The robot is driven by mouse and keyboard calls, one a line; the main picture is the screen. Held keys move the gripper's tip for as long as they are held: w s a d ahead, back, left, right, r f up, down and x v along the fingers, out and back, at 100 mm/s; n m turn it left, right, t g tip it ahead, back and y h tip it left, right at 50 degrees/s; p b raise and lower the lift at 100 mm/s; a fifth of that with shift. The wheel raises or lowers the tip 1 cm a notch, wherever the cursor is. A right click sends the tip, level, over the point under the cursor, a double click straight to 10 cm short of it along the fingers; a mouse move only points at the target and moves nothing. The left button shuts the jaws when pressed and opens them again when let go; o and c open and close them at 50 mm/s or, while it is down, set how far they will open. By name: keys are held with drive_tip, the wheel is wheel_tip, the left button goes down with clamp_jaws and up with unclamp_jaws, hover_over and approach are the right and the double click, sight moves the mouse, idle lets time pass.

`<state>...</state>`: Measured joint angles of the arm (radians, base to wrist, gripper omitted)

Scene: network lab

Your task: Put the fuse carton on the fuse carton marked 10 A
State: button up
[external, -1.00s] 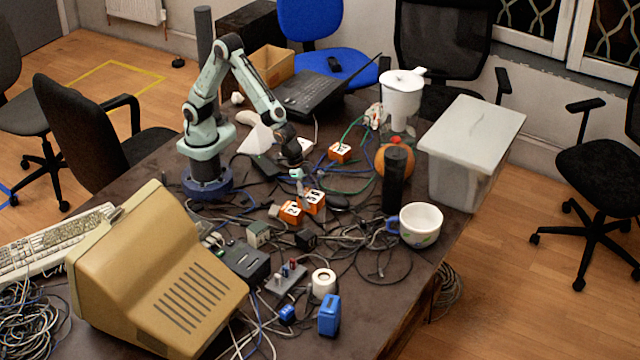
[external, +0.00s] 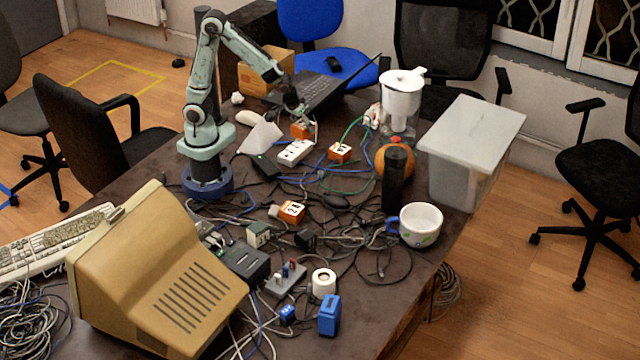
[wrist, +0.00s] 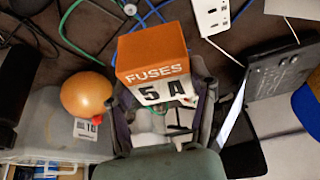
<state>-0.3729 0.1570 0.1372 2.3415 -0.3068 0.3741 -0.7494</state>
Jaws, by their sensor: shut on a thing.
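My gripper (external: 300,122) is shut on an orange and white fuse carton (external: 301,132). In the wrist view this carton (wrist: 153,62) reads "FUSES 5 A" and sits between my fingers (wrist: 160,112). In the external view it is in front of the laptop, behind the white power strip. A second orange carton (external: 340,151) stands on the table to the right of the power strip. A third carton (external: 291,211) stands nearer the camera among cables. Their marks are too small to read, so I cannot tell which is 10 A.
A white power strip (external: 295,152) lies near the held carton. A laptop (external: 318,92) is behind it. Cables cover much of the table.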

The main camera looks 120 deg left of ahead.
drive_tip(key=s+a+r+n, duration=0.1)
drive_tip(key=s+a+n, duration=0.1)
drive_tip(key=s+a, duration=0.15)
approach(342, 146)
drive_tip(key=shift+a+f+g, duration=0.4)
drive_tip(key=shift+a+f, duration=0.05)
drive_tip(key=shift+a, duration=0.25)
drive_tip(key=shift+w+a+f, duration=0.25)
drive_tip(key=shift+a+f, duration=0.15)
drive_tip(key=shift+f, duration=0.15)
drive_tip(key=shift+w+a+f, duration=0.1)
drive_tip(key=shift+f, duration=1.55)
drive_tip(key=shift+f, duration=0.1)
drive_tip(key=o, duration=1.2)
